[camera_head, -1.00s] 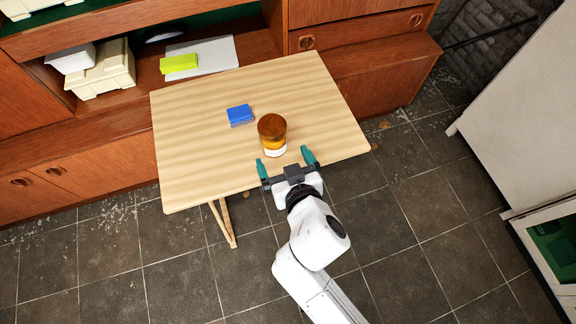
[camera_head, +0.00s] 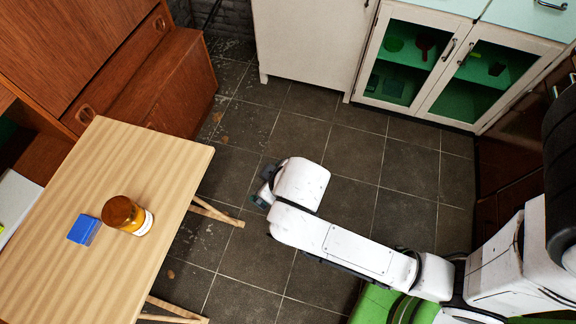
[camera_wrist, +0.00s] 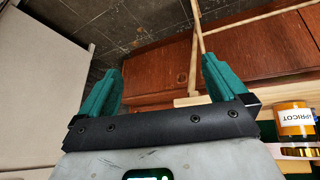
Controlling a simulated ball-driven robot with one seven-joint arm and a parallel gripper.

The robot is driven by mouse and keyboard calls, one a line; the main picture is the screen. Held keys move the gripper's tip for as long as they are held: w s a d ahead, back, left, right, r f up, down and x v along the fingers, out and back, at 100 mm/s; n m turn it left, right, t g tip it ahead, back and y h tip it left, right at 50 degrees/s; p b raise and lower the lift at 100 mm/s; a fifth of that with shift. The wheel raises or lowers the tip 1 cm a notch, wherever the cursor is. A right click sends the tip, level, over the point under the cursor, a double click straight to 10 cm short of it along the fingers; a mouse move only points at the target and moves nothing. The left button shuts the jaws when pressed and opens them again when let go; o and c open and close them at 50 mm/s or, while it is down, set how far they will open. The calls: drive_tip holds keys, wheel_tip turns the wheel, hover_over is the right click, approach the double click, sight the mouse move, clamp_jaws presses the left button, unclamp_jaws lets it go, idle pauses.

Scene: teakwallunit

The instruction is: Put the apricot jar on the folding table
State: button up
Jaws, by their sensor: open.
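The apricot jar (camera_head: 123,214), amber with a brown lid and a white label, stands upright on the folding table (camera_head: 150,165), near its right edge. In the wrist view the jar (camera_wrist: 294,120) shows at the right edge, its label reading "APRICOT". My gripper (camera_wrist: 158,85) is open with nothing between its two teal fingers. In the head view my gripper (camera_head: 263,190) is mostly hidden behind my wrist, off to the right of the table and apart from the jar.
A blue box (camera_head: 84,230) lies beside the jar on the table. A brown wooden cabinet (camera_head: 170,80) stands behind the table. A white cabinet with glass doors (camera_head: 430,60) is at the back right. The tiled floor (camera_head: 345,150) between them is clear.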

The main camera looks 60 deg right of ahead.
drive_tip(key=s+d+g+y, duration=0.1)
drive_tip(key=s+d+g, duration=0.3)
drive_tip(key=s, duration=0.7)
drive_tip(key=shift+s+d+f+g, duration=0.15)
drive_tip(key=shift+s+f+g, duration=0.15)
drive_tip(key=shift+f, duration=0.1)
drive_tip(key=shift+w+r, duration=0.1)
